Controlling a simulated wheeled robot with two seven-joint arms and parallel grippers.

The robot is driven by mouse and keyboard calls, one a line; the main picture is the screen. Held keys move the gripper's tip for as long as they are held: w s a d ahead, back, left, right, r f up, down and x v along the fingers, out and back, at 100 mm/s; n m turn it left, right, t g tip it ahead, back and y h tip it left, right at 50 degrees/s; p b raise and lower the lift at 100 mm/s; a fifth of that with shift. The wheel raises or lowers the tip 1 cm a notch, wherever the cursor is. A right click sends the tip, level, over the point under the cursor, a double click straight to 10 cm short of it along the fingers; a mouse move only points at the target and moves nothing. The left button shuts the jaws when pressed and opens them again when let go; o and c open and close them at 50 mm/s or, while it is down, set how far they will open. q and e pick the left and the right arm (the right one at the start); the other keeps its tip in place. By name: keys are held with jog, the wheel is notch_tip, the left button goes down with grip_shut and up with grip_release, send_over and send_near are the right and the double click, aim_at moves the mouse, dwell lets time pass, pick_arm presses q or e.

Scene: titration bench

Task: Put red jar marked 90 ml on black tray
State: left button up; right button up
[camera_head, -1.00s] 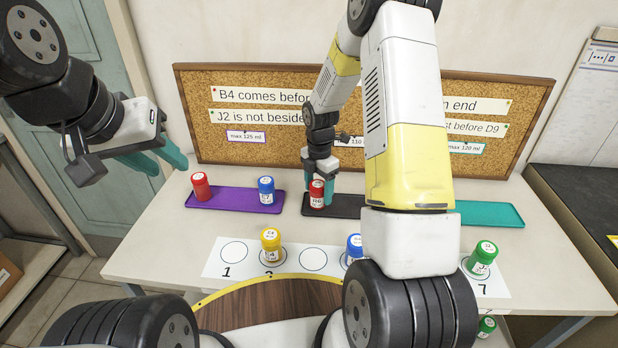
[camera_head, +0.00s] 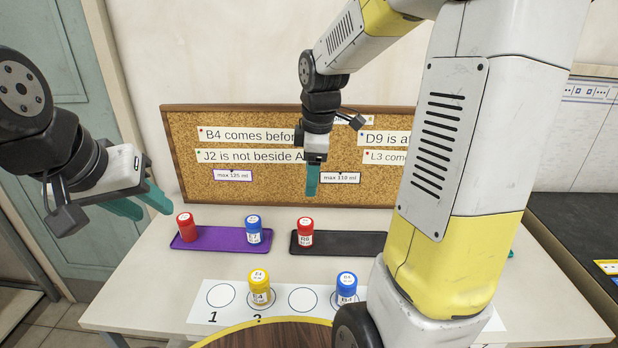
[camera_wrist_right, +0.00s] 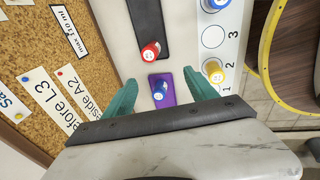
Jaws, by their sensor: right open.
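A red jar (camera_head: 305,233) stands upright at the left end of the black tray (camera_head: 345,242); its volume marking is too small to read. Another red jar (camera_head: 186,227) stands at the left end of the purple tray. My right gripper (camera_head: 312,188) is open and empty, raised above and apart from the jar on the black tray. The right wrist view shows its spread fingers (camera_wrist_right: 159,80), with that red jar (camera_wrist_right: 150,51) and the black tray (camera_wrist_right: 147,22) beyond them. My left gripper (camera_head: 152,208) is open and empty at the left, above the table's left side.
A blue jar (camera_head: 253,229) stands on the purple tray (camera_head: 220,238). A yellow jar (camera_head: 259,287) and another blue jar (camera_head: 346,287) stand on the numbered white strip (camera_head: 207,310). A corkboard (camera_head: 270,185) stands behind. My right arm hides the table's right side.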

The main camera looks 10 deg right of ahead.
jog(key=s+a+r+m+t+y, duration=0.1)
jog(key=s+r+m+t, duration=0.1)
jog(key=s+r+m, duration=0.2)
jog(key=s+r+m+t, duration=0.1)
jog(key=s+r+m, duration=0.3)
jog(key=s+m, duration=0.6)
jog(key=s, duration=0.2)
jog(key=shift+s+a+m+t+y, duration=0.3)
jog(key=shift+s+a+t+y, duration=0.05)
jog(key=shift+a+t+y, duration=0.05)
